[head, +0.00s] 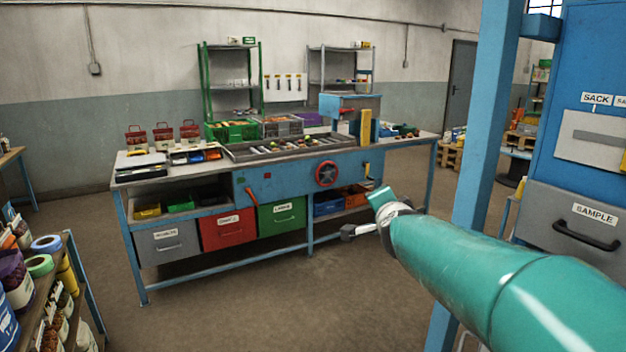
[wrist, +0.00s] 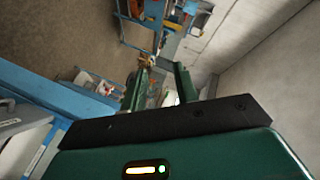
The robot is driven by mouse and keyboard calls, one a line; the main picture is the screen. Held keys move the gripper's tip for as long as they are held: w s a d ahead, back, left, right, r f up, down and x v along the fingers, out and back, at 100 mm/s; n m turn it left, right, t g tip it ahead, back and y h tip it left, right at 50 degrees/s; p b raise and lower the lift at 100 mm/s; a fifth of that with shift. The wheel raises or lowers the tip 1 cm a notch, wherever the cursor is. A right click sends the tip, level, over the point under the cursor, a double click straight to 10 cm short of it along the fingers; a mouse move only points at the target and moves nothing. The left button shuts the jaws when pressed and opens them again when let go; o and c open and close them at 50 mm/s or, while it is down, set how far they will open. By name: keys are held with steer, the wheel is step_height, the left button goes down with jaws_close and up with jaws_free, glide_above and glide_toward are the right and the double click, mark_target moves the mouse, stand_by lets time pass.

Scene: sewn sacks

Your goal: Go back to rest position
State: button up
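My gripper (wrist: 162,82) shows in the wrist view with its two dark green fingers apart. Background clutter shows through the gap, and I see nothing held between them. The wrist view is tilted. In the head view my teal arm reaches in from the lower right, in front of the workbench (head: 290,183). The fingers cannot be made out clearly there.
A blue post (head: 487,120) stands close beside my arm, with a blue cabinet (head: 575,75) and its grey SAMPLE drawer (head: 560,215) to the right. A shelf of jars and tape rolls (head: 50,315) is at the lower left. Floor (head: 230,310) before the bench is clear.

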steer(key=s+f+n+g, duration=0.3)
steer(key=s+f+n, duration=0.1)
steer(key=s, duration=0.7)
steer(key=s+f+n+g, duration=0.3)
steer(key=s+f+n, duration=0.1)
steer(key=s, duration=0.7)
steer(key=s+d+f+n+g, duration=0.1)
steer(key=s+f+n+g, duration=0.2)
steer(key=s+f, duration=0.3)
steer(key=s+n, duration=0.1)
steer(key=s, duration=0.4)
steer(key=shift+s+f+g+y, duration=0.3)
steer(key=shift+s+f+y, duration=0.05)
steer(key=shift+y, duration=0.05)
